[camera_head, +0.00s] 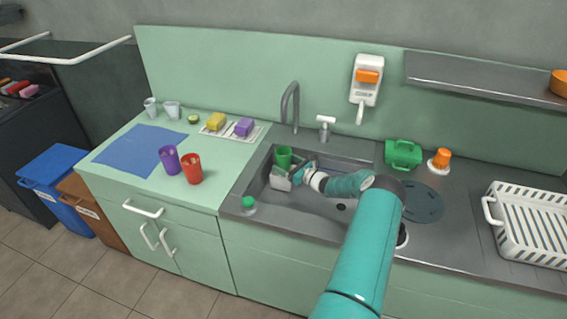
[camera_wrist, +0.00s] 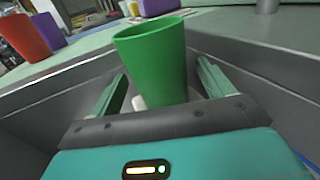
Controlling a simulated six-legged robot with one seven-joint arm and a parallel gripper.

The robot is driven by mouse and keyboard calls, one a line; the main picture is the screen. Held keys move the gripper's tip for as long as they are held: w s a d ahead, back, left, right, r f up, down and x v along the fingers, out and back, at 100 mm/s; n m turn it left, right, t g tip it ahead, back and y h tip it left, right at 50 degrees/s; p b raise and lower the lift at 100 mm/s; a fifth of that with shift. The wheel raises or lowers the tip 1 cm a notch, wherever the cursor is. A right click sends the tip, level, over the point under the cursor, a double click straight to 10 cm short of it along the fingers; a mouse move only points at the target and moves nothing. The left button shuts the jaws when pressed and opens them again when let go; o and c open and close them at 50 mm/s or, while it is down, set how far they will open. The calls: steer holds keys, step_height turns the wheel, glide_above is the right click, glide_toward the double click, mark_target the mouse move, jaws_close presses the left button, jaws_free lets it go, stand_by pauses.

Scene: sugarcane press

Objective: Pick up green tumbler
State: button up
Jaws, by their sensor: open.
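The green tumbler (camera_head: 283,155) stands in the left part of the metal sink, upright or nearly so. In the wrist view the green tumbler (camera_wrist: 152,62) is directly ahead, between the two fingers, with its open rim at the top. My gripper (camera_head: 293,172) is down in the sink at the tumbler. Its fingers (camera_wrist: 160,85) are open, one on each side of the tumbler, with a gap visible on both sides. The tumbler's base is partly hidden, and a whitish thing (camera_wrist: 138,102) shows beside its lower part.
The sink (camera_head: 262,187) has walls close around my gripper. A purple cup (camera_head: 169,160) and a red cup (camera_head: 192,169) stand on the left counter. The faucet (camera_head: 291,105) rises behind the sink. A white rack (camera_head: 530,225) is at right.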

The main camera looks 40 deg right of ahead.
steer(key=c, duration=1.2)
steer(key=shift+r, duration=0.2)
steer(key=shift+c, duration=0.2)
